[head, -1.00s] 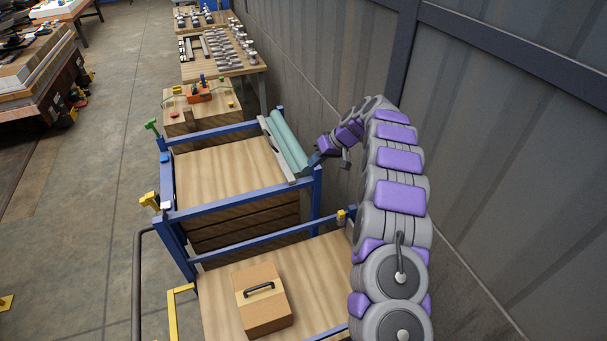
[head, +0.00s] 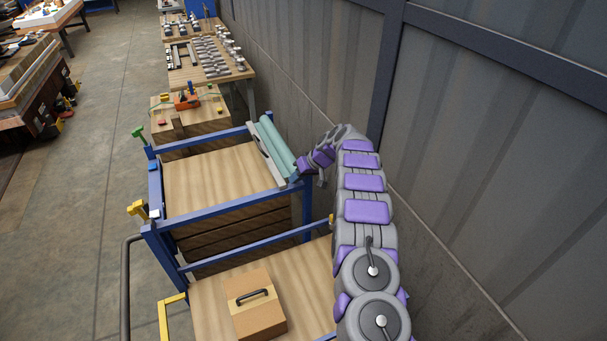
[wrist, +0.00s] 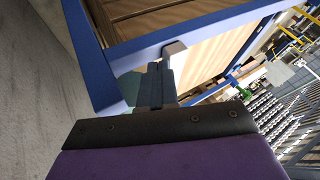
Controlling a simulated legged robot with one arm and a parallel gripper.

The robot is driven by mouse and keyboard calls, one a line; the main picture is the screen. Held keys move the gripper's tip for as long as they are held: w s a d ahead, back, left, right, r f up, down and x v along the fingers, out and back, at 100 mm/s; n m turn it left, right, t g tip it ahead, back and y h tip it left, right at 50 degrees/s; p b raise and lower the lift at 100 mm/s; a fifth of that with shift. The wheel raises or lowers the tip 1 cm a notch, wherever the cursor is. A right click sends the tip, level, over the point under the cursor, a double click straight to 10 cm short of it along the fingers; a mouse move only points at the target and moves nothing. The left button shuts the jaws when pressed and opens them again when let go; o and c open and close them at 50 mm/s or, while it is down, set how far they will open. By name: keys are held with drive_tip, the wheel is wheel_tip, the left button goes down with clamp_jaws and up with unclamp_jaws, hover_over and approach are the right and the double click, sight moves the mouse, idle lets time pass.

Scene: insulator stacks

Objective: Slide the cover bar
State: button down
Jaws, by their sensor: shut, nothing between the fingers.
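The cover bar appears to be the long teal piece (head: 273,143) along the right side of a blue frame (head: 225,204), with a pale grey strip beside it. My gripper (head: 302,166) is at its near end, by the frame's right corner. In the wrist view my gripper's dark fingers (wrist: 157,84) are shut together with nothing between them. A bit of teal (wrist: 130,86) shows just left of and behind them, and a grey end piece (wrist: 174,48) shows just beyond the tips. I cannot tell whether the fingers touch the bar.
A corrugated grey wall (head: 480,150) stands close on the right of my arm. A cardboard box with a black handle (head: 257,302) sits on the near wooden top. Tables with small parts (head: 205,60) stand farther back. Open floor (head: 90,180) lies to the left.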

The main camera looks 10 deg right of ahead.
drive_tip(key=shift+w+a+f, duration=0.15)
drive_tip(key=shift+a+f, duration=0.2)
drive_tip(key=shift+f, duration=0.25)
drive_tip(key=s+a+p, duration=0.1)
drive_tip(key=s+a, duration=0.1)
drive_tip(key=a, duration=1.1)
drive_tip(key=s+a+p, duration=0.1)
drive_tip(key=s+a, duration=0.2)
drive_tip(key=a, duration=1)
drive_tip(key=s+a+p, duration=0.1)
drive_tip(key=s+a, duration=0.2)
drive_tip(key=a, duration=1.1)
drive_tip(key=shift+d+r, duration=0.1)
drive_tip(key=shift+r, duration=0.05)
